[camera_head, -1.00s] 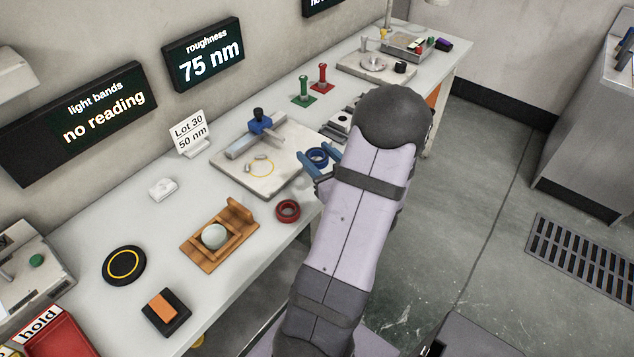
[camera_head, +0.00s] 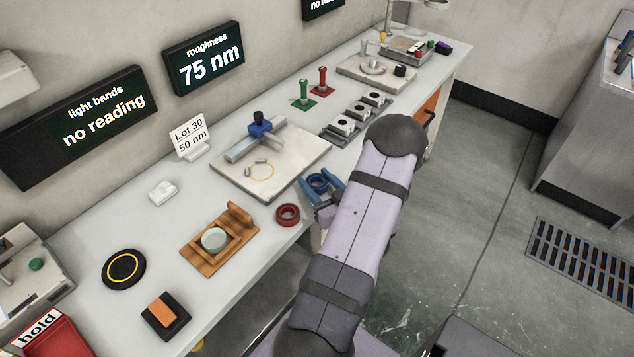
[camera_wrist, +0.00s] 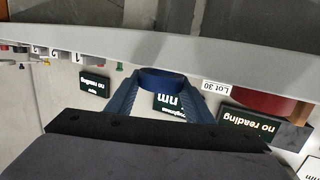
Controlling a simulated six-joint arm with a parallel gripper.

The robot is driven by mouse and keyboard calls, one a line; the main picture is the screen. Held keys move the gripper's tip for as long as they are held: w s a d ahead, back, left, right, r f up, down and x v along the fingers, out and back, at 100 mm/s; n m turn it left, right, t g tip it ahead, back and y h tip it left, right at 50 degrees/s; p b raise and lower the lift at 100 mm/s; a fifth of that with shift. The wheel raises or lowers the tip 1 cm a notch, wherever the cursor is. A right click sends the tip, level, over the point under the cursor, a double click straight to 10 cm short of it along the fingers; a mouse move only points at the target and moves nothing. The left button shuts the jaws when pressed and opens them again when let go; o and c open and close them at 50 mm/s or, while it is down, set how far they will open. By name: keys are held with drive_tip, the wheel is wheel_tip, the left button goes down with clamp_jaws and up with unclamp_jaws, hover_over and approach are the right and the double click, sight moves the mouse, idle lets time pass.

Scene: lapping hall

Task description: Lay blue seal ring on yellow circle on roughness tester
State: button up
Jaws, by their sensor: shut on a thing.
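The blue seal ring (camera_head: 318,184) is held between the blue fingers of my gripper (camera_head: 321,188), near the front edge of the bench. The ring also shows in the wrist view (camera_wrist: 162,80), between the two fingertips (camera_wrist: 160,88). The roughness tester (camera_head: 290,160) is a pale plate with a blue and black head (camera_head: 260,124) on a grey bar. The yellow circle (camera_head: 261,171) is drawn on its left part. Small grey pieces lie at the circle's upper edge. The ring is to the right of the circle, apart from it.
A red ring (camera_head: 287,214) lies on the bench just left of my gripper; it also shows in the wrist view (camera_wrist: 258,101). A wooden holder (camera_head: 215,241) with a pale disc stands further left. A grey block rack (camera_head: 357,117) and green and red posts (camera_head: 304,91) stand beyond the tester.

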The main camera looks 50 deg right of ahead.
sight(323, 191)
drive_tip(key=shift+f, duration=0.3)
drive_tip(key=shift+f, duration=0.25)
drive_tip(key=o, duration=1.1)
drive_tip(key=shift+c, duration=0.2)
drive_tip(key=shift+r, duration=0.1)
drive_tip(key=v, duration=0.1)
drive_tip(key=b+v, duration=0.1)
drive_tip(key=v, duration=0.1)
drive_tip(key=b+v, duration=0.1)
drive_tip(key=v, duration=0.1)
drive_tip(key=shift+s+a+f, duration=0.1)
drive_tip(key=shift+s+f, duration=0.15)
drive_tip(key=shift+o, duration=0.6)
drive_tip(key=shift+v, duration=0.95)
